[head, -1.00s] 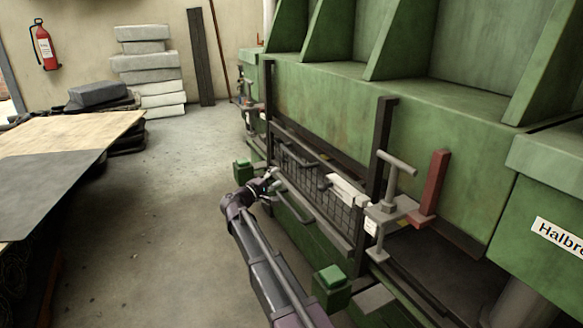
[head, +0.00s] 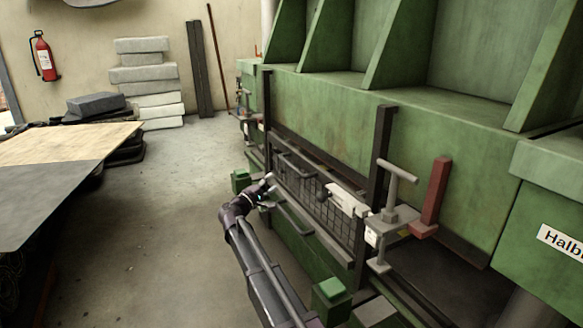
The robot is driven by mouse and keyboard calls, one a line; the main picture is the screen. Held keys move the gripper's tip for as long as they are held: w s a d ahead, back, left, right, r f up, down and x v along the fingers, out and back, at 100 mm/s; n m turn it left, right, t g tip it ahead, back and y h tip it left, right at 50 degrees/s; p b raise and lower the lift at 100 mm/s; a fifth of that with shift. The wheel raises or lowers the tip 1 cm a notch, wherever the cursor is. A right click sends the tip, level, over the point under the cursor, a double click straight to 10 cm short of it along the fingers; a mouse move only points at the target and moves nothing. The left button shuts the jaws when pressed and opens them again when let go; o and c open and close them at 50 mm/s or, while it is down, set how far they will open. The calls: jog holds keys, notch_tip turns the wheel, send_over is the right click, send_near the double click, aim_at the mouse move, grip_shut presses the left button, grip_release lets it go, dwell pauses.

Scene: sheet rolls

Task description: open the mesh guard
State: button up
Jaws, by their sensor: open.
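The mesh guard (head: 326,208) is a dark wire grid in a grey frame, low on the front of the green machine (head: 330,120). It stands between two dark upright posts, and a grey bar handle (head: 297,220) juts from its lower part. Another dark bar (head: 296,172) shows near its upper edge. My gripper (head: 271,188) is open and empty. In the picture it is at the left part of the guard, just above the left end of the lower handle. I cannot tell whether it touches the handle. My arm covers part of the floor and machine base.
A clamp with a T-handle (head: 396,185) and a red lever (head: 433,195) stand right of the guard. Green blocks stand by the machine base, one at the front (head: 331,295). A table with sheets (head: 60,165) is at left. The floor between is clear.

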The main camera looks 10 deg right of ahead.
aim_at(293, 166)
jog(key=p+x, duration=0.2)
jog(key=x, duration=1)
grip_shut()
